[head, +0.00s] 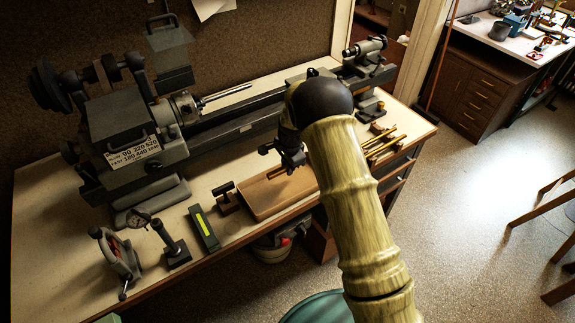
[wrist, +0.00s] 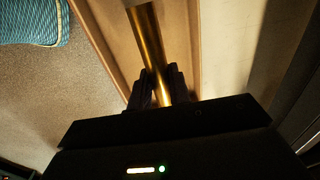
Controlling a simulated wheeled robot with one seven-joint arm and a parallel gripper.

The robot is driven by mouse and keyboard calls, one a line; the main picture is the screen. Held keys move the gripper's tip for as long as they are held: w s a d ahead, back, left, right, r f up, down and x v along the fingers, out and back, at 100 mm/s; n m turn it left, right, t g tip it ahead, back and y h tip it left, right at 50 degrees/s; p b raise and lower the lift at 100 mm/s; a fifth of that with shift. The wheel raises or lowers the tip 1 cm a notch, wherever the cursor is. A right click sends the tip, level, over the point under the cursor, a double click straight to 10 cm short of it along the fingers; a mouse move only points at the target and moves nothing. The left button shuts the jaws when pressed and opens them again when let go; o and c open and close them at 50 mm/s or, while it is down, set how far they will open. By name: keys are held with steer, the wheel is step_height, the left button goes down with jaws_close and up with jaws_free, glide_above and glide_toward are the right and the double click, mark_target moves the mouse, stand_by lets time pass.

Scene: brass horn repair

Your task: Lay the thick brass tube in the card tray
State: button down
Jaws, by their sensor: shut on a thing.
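The thick brass tube (wrist: 148,40) is between the two dark fingers of my gripper (wrist: 160,90) in the wrist view. My gripper is shut on it, and its far end sticks out beyond the fingertips. The card tray (wrist: 110,30) is the tan, low-rimmed surface behind the tube there. In the head view the shallow brown tray (head: 262,200) lies near the bench's front edge, with my gripper (head: 291,165) over its back part. My arm hides the tray's right end and most of the tube. I cannot tell whether the tube touches the tray floor.
A lathe (head: 140,130) stands along the back of the bench. Other thin brass tubes (head: 385,143) lie right of my arm. Left of the tray are a small dark tool (head: 226,198), a green level (head: 205,231), a dial gauge stand (head: 174,245) and a clamp (head: 118,260).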

mark_target(287, 187)
steer(key=shift+f+b, duration=2)
steer(key=shift+f, duration=1.7)
steer(key=shift+f, duration=0.2)
steer(key=c, duration=0.7)
jaws_free()
steer(key=shift+s, duration=0.1)
steer(key=shift+f, duration=0.1)
steer(key=shift+s, duration=0.1)
steer(key=shift+w+r+p, duration=0.2)
steer(key=shift+r+p, duration=0.8)
steer(key=shift+r, duration=0.8)
steer(key=shift+r+p, duration=1.5)
steer(key=shift+r, duration=0.85)
